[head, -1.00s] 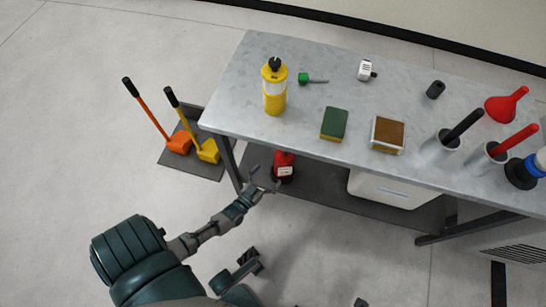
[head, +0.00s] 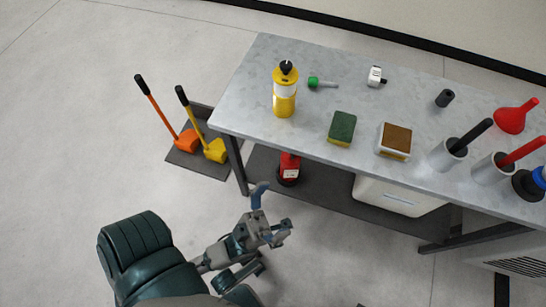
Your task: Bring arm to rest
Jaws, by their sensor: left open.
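My left gripper (head: 272,213) is in the lower middle of the head view, in front of the table's near left leg and below the tabletop's height in the picture. Its fingers are spread and nothing is between them. It is apart from the table (head: 240,95). My left arm comes in from the lower left, with its dark green upper part large in the picture. My right gripper does not show. No copper tube can be made out for certain.
The tabletop carries a yellow bottle (head: 284,98), a green sponge (head: 342,127), a brown-topped box (head: 395,140) and a red funnel (head: 512,117). A red bottle (head: 289,168) and a white bin (head: 395,197) stand on the lower shelf. Orange (head: 187,142) and yellow (head: 215,151) long-handled tools stand left. Floor left is clear.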

